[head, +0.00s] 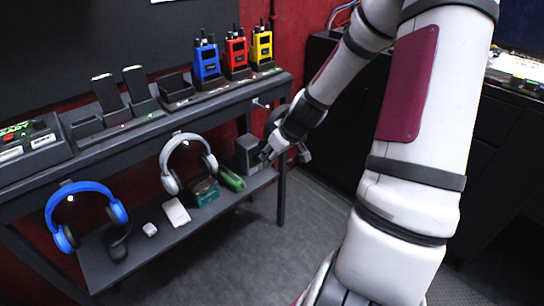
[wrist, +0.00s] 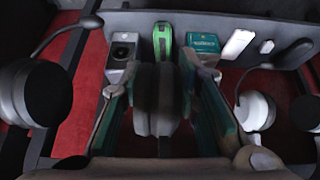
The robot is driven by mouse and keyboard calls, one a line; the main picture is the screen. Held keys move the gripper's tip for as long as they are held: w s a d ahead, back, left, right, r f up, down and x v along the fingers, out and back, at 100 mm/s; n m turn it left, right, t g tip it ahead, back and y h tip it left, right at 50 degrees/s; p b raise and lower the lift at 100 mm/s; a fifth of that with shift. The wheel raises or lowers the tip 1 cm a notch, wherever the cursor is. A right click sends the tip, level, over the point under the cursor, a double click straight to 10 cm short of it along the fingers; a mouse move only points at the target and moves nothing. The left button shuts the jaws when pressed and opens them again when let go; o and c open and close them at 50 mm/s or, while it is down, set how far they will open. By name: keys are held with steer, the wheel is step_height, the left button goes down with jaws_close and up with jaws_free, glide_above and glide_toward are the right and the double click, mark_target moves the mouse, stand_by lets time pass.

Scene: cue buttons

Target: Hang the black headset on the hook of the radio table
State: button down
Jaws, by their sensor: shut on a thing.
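The black headset (head: 273,122) is at the right end of the radio table (head: 200,116), near the right table leg and partly hidden by my gripper. My gripper (head: 268,152) is shut on the black headset, just in front of the table's right end. In the wrist view a dark part of the headset (wrist: 155,100) sits between the two fingers. A small pale hook (head: 262,104) shows on the table's front edge, just above and left of the headset. I cannot tell whether the headset touches the hook.
A white headset (head: 188,160) and a blue headset (head: 85,212) hang along the front edge. Radios (head: 235,55) stand on top. Floor (head: 310,220) is free at right.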

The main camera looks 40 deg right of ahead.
steer(key=shift+w+a+f, duration=0.1)
steer(key=shift+w+f, duration=0.05)
steer(key=shift+w, duration=1.7)
steer(key=w+f, duration=0.2)
steer(key=w, duration=0.4)
steer(key=shift+w, duration=0.25)
steer(key=shift+a, duration=0.1)
steer(key=c, duration=1.1)
jaws_free()
